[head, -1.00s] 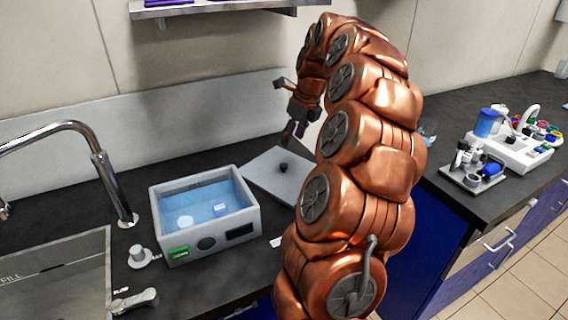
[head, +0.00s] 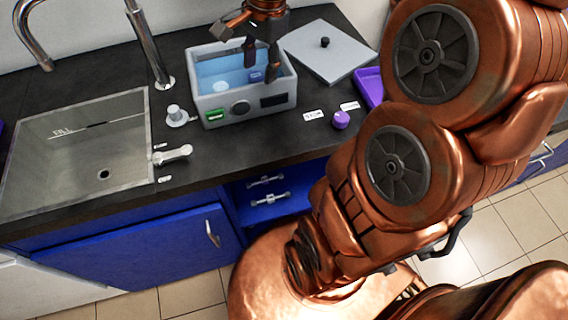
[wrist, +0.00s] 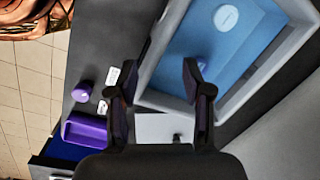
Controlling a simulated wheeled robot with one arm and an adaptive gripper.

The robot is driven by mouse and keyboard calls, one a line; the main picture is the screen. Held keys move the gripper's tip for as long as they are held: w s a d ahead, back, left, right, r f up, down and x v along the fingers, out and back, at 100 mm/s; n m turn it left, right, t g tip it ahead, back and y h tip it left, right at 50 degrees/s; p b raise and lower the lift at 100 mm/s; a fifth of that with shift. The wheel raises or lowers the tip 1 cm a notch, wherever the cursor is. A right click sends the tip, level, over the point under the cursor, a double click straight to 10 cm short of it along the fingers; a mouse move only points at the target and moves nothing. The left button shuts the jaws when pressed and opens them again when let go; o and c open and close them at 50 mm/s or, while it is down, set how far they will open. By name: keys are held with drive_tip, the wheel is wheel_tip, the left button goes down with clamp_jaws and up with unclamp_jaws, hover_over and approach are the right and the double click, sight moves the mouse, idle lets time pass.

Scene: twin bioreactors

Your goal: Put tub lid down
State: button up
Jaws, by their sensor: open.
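The tub lid (head: 345,62), a flat grey plate with a black knob, lies on the dark counter to the right of the tub. It also shows partly in the wrist view (wrist: 152,127), beyond my fingers. The grey tub (head: 215,110) stands open and holds blue water with a small blue item (head: 256,76) in it. My gripper (head: 262,62) is open and empty, pointing down over the tub, apart from the lid. In the wrist view the tub (wrist: 165,98) fills the upper right, and a pale round disc (wrist: 226,17) shows in its water.
A sink (head: 75,150) and a tall tap (head: 150,45) are left of the tub. A purple tray (head: 370,86) and a purple knob (head: 340,120) sit right of it, near the lid. Small valve handles (head: 172,154) stand in front. My arm covers the right side.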

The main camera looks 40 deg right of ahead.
drive_tip(key=s+a+f+n+g, duration=0.1)
drive_tip(key=s+a+f+n, duration=0.1)
drive_tip(key=s+n, duration=0.3)
drive_tip(key=s+a+f+n+g, duration=0.1)
drive_tip(key=s+a+f+n, duration=0.2)
drive_tip(key=s, duration=0.5)
drive_tip(key=s+a+f+n+h, duration=0.1)
drive_tip(key=s+a+f+n, duration=0.2)
drive_tip(key=s+n, duration=0.4)
drive_tip(key=shift+s+a+n+g, duration=0.15)
drive_tip(key=shift+a+n+g, duration=0.3)
drive_tip(key=shift+a, duration=0.3)
